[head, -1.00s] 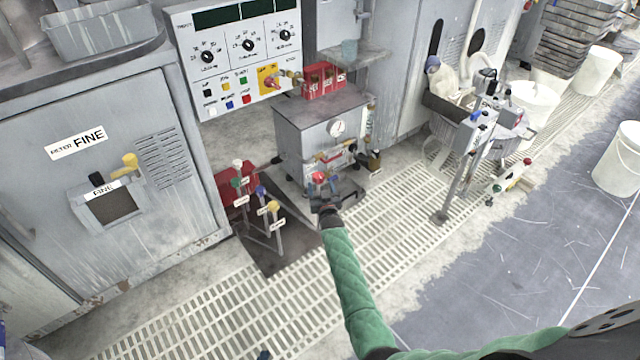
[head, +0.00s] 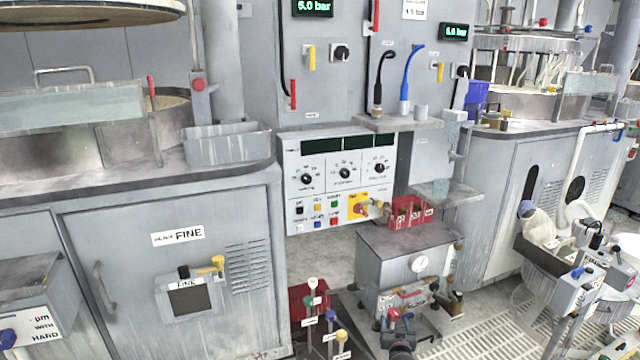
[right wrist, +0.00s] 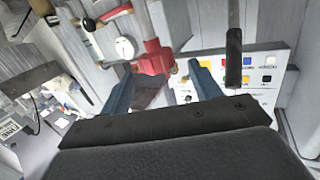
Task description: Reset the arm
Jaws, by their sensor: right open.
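My left gripper is in neither view.
The control panel (head: 340,180) with dials and coloured buttons is above and behind the box. Several coloured-knob levers (head: 330,315) stand left of my right gripper. The FINE cabinet (head: 120,250) is at left. A hose-holding stand (head: 575,285) is at right.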

